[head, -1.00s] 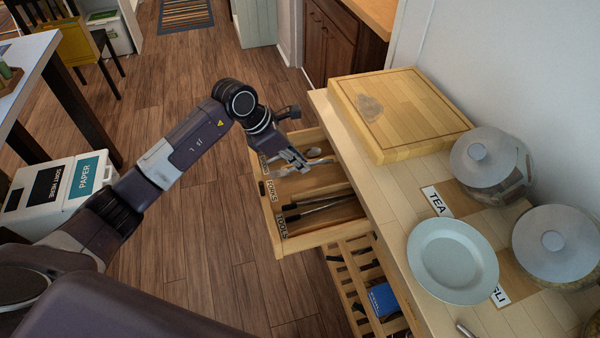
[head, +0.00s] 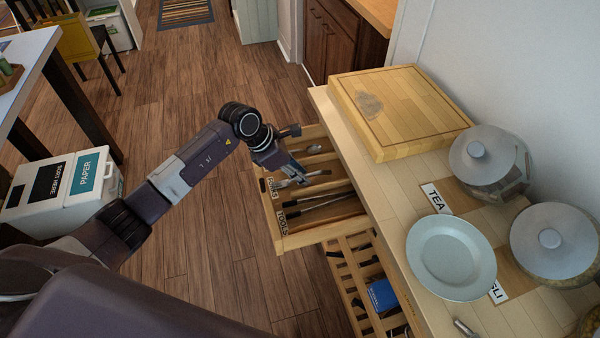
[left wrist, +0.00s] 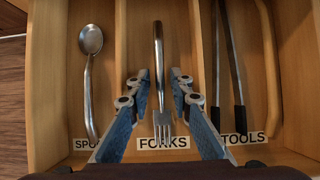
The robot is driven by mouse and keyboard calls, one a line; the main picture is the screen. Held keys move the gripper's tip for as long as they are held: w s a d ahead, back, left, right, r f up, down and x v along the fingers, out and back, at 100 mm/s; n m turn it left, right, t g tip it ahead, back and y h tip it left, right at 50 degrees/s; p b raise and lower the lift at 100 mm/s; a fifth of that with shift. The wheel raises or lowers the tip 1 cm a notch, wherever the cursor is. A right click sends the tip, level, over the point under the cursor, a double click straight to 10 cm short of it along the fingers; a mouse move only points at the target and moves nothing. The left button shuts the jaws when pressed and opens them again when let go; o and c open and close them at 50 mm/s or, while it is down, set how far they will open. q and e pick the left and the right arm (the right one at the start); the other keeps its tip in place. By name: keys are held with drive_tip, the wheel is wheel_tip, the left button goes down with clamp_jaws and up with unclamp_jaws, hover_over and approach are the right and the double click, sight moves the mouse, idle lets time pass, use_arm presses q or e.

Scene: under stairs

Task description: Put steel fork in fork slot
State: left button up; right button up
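The steel fork (left wrist: 158,60) shows in the left wrist view in the middle compartment, behind the FORKS label (left wrist: 163,142), its prongs toward the label and partly over it. It also shows in the head view (head: 318,173). My left gripper (left wrist: 160,78) is over this compartment, pointing down. Its two fingers are spread on either side of the fork, with a visible gap to it on each side. In the head view the left gripper (head: 298,178) hides part of the fork. My right gripper is not in view.
The open drawer (head: 310,240) has a spoon (left wrist: 90,60) in the left compartment and long dark-handled tools (left wrist: 230,70) in the right one. The counter beside it holds a cutting board (head: 415,110), a plate (head: 450,257) and glass jars (head: 485,160). Floor left of the drawer is clear.

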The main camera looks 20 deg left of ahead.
use_arm(q)
drive_tip(key=shift+o, duration=0.3)
drive_tip(key=shift+r, duration=0.1)
drive_tip(key=shift+a+r, duration=0.1)
drive_tip(key=shift+r, duration=0.1)
drive_tip(key=b+v, duration=0.1)
drive_tip(key=v, duration=1)
drive_tip(key=shift+r+b, duration=0.3)
drive_tip(key=shift+b, duration=0.05)
drive_tip(key=shift+s+a, duration=0.1)
drive_tip(key=shift+s, duration=0.05)
